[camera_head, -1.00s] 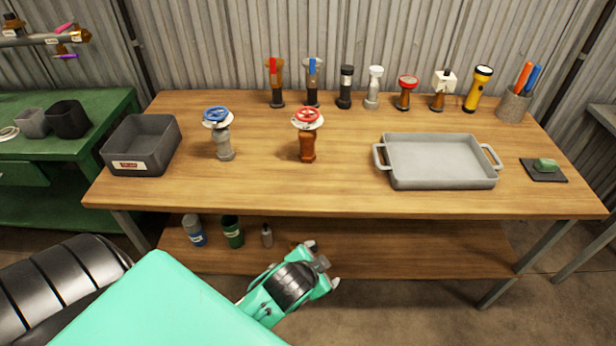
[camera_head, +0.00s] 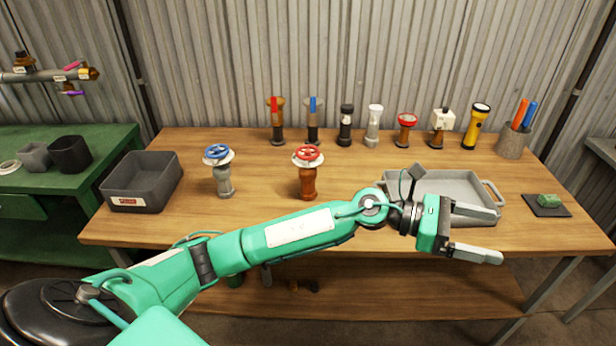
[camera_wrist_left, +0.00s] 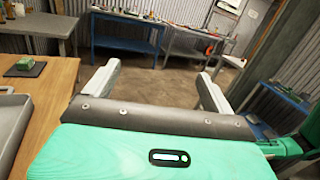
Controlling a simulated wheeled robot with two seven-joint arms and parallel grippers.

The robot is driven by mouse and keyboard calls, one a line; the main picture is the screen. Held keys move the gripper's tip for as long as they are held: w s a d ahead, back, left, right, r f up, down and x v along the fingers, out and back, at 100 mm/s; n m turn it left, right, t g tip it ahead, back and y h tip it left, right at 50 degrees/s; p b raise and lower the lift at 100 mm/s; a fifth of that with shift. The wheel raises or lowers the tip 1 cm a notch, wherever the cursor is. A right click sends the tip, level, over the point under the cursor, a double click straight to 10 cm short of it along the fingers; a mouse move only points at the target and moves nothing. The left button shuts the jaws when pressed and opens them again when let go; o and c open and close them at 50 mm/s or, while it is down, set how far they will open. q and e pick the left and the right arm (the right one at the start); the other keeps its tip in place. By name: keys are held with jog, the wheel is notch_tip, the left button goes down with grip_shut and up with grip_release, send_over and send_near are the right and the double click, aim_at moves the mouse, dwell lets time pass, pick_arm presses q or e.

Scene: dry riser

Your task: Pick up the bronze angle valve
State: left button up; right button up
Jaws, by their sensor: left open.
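A bronze-brown valve (camera_head: 308,183) with a red handwheel and a white collar stands upright at the table's middle. A grey valve (camera_head: 223,179) with a blue handwheel stands left of it. Smaller bronze-brown fittings stand in the back row: one with a red lever (camera_head: 277,121), one with a red top (camera_head: 405,130) and one with a white block (camera_head: 440,128). My left gripper (camera_head: 490,236) is open and empty at the table's front right, well right of the red-wheeled valve. In the left wrist view, nothing is between its fingers (camera_wrist_left: 157,75). My right gripper is not in view.
A grey tray (camera_head: 487,187) lies partly behind my left wrist. A dark grey bin (camera_head: 142,183) stands at the left. A flashlight (camera_head: 476,126), a pen cup (camera_head: 512,143) and a green block on a dark pad (camera_head: 546,208) are at the right. The table between bin and tray has free room.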

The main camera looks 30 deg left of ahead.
pick_arm(q)
notch_tip(320, 180, down, 4)
jog(key=w+a+m+g+y, duration=0.2)
jog(key=w+a+m+y, duration=0.1)
jog(key=m+y, duration=0.5)
jog(key=y, duration=1.4)
send_near(309, 152)
jog(key=shift+y, duration=0.3)
jog(key=x, duration=0.6)
jog(key=shift+w+d+f, duration=0.3)
jog(key=shift+f, duration=0.1)
jog(key=shift+a+f+p, duration=0.15)
jog(key=shift+f+p, duration=0.15)
jog(key=shift+f, duration=0.15)
jog(key=x, duration=0.5)
jog(key=shift+s+a+p, duration=0.15)
jog(key=shift+p, duration=0.2)
jog(key=shift+r, duration=0.1)
jog(key=c, duration=1.5)
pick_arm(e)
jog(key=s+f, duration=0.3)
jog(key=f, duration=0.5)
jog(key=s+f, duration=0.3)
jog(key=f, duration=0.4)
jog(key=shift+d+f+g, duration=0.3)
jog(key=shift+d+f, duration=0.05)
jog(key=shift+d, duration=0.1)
